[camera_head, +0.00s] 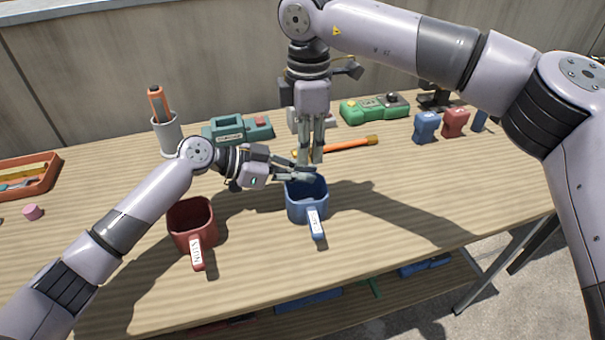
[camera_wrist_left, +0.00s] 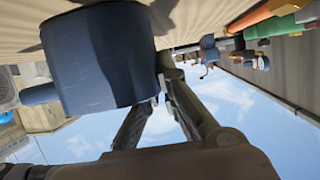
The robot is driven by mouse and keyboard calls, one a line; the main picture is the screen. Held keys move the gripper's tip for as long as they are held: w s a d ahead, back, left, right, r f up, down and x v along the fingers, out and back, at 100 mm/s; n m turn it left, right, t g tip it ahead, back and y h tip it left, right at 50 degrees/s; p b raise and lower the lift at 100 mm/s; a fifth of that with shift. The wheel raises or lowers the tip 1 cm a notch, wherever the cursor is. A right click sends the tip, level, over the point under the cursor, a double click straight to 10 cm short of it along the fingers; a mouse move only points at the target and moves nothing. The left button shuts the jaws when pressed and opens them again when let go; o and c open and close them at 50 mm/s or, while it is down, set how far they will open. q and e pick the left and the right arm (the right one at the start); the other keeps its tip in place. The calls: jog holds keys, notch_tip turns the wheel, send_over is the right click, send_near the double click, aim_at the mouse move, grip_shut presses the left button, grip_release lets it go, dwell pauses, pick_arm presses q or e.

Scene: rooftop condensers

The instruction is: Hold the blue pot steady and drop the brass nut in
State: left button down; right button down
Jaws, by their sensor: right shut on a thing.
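The blue pot (camera_head: 307,203) stands upright on the bench, its labelled handle toward the front. In the left wrist view the pot (camera_wrist_left: 102,58) fills the upper left, upside down. My left gripper (camera_head: 308,172) is at the pot's far-left rim, its fingers apart; I cannot tell whether they touch the wall. Its fingers also show in the left wrist view (camera_wrist_left: 160,90), close beside the pot. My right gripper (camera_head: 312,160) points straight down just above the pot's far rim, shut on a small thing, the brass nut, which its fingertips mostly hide.
A red pot (camera_head: 190,222) stands left of the blue one. Behind are an orange-handled tool (camera_head: 352,145), a green case (camera_head: 372,107), a teal device (camera_head: 228,131) and a grey cup (camera_head: 168,135). An orange tray (camera_head: 38,186) lies far left. The bench right of the blue pot is clear.

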jog(key=shift+f, duration=1.75)
jog(key=c, duration=1.3)
grip_release()
notch_tip(320, 180, up, 12)
pick_arm(q)
jog(key=c, duration=2.3)
grip_release()
jog(key=o, duration=0.6)
